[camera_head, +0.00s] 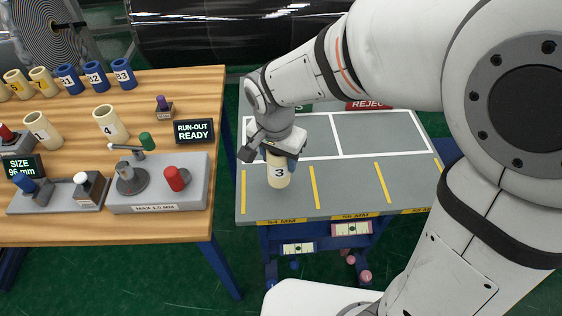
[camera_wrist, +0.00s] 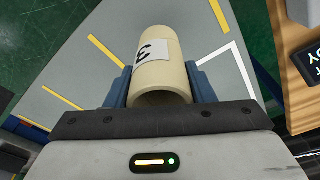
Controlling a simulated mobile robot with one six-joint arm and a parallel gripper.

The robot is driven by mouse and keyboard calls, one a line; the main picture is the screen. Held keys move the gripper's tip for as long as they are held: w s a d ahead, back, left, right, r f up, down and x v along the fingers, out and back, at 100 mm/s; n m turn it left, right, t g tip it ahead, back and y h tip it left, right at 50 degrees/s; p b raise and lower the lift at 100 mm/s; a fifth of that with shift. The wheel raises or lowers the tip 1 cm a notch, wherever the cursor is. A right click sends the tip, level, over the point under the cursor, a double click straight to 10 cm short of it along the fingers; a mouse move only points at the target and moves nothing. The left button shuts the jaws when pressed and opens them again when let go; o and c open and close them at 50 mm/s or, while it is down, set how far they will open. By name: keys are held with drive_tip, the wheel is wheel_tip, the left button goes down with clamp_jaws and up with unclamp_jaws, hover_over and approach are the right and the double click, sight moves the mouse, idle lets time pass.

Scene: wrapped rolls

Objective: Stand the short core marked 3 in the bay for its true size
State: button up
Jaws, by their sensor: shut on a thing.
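The short cream core marked 3 (camera_head: 279,176) is upright over the leftmost front bay of the grey table, between two yellow lines. My gripper (camera_head: 275,152) is shut on its upper part from above. In the wrist view the core (camera_wrist: 158,62) sits between the blue fingers of my gripper (camera_wrist: 158,88), its hollow end towards me. I cannot tell whether its bottom touches the grey table (camera_head: 340,185). The front label below this bay (camera_head: 281,221) looks like 54 or 94 MM; the label to its right (camera_head: 355,216) is hard to read.
The wooden bench (camera_head: 215,90) at left holds cream cores 1 (camera_head: 42,131) and 4 (camera_head: 110,124), several blue cores, a run-out gauge (camera_head: 158,185) and a size display (camera_head: 22,168) seeming to read 96 mm. The bays to the right are empty. A REJECT area (camera_head: 380,132) lies behind.

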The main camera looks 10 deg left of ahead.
sight(279, 168)
drive_tip(key=shift+f, duration=1.75)
drive_tip(key=shift+s, duration=0.1)
drive_tip(key=shift+f, duration=0.1)
drive_tip(key=o, duration=1.1)
